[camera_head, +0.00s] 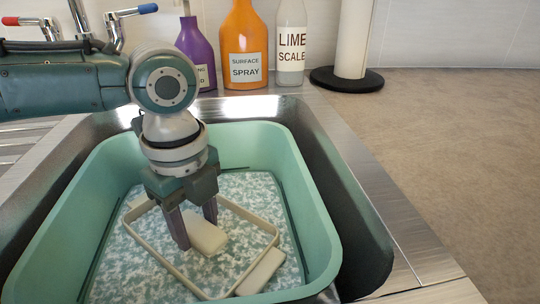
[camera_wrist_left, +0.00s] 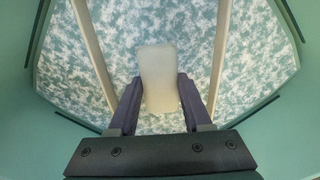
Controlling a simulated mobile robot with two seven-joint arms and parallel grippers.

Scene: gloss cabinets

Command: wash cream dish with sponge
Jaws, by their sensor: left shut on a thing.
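The cream dish (camera_head: 148,262) is a rectangular, thin-rimmed dish sitting in foamy water inside a green basin. In the left wrist view its long pale sides (camera_wrist_left: 92,50) run on both sides of my fingers. My left gripper (camera_head: 197,235) points down inside the dish's rim and is shut on a pale cream sponge (camera_head: 208,238). The sponge (camera_wrist_left: 158,66) also shows between the two dark fingers (camera_wrist_left: 158,88) in the left wrist view. Foam hides the dish's bottom, so I cannot tell whether the sponge touches it. My right gripper is not in view.
The green basin (camera_head: 318,235) stands in a metal sink (camera_head: 385,225). Purple (camera_head: 197,45), orange (camera_head: 243,45) and clear (camera_head: 291,45) bottles and a paper-towel stand (camera_head: 346,78) stand behind. The right counter (camera_head: 450,150) is clear.

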